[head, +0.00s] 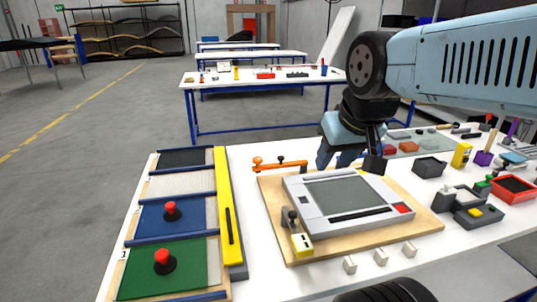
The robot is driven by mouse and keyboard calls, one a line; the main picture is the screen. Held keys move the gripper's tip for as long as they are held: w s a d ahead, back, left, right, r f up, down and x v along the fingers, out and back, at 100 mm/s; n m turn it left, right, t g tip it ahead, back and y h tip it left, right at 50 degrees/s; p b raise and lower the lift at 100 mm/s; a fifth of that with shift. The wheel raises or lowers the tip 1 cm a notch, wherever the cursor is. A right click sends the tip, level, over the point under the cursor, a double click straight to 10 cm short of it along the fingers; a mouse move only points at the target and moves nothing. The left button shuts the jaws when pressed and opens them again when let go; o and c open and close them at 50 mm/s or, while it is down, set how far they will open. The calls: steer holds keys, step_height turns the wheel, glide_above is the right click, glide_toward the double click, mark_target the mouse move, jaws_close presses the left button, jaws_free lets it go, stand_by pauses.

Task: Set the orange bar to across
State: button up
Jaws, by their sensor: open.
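The orange bar (283,164) is at the back left corner of a light wooden board (283,238). It lies roughly left to right in the picture, with a rounded knob at its left end. On the board sits a grey panel device (300,205) with a dark screen. My gripper (350,166) is open, to the right of the bar, over the back edge of the device. It looks apart from the bar. My gripper's own body partly hides the back of the board. Whether the fingertips touch anything is unclear.
Left on the white bench are coloured panels with red knobs (162,260) and a yellow strip (229,215). Small white blocks (381,257) lie in front of the board. Right are a dark tray (429,167), a red bin (513,188) and several tools.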

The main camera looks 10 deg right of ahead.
steer(key=shift+o, duration=0.6)
steer(key=w+a+f+m+g+y, duration=0.4)
steer(key=w+f+m+y, duration=0.1)
steer(key=w+f+m, duration=0.15)
steer(key=m+t+y, duration=0.8)
steer(key=m+t, duration=0.3)
steer(key=m, duration=1)
glide_toward(281, 162)
steer(key=shift+s+d+r+n, duration=0.15)
steer(key=shift+s+d+r, duration=0.15)
steer(key=shift+r, duration=0.15)
steer(key=shift+s+d+r+n, duration=0.15)
steer(key=shift+d+r, duration=0.1)
steer(key=shift+r, duration=0.2)
steer(key=shift+w, duration=0.1)
steer(key=x, duration=1.3)
steer(key=shift+w+f, duration=0.1)
steer(key=shift+w, duration=0.15)
steer(key=shift+c, duration=0.2)
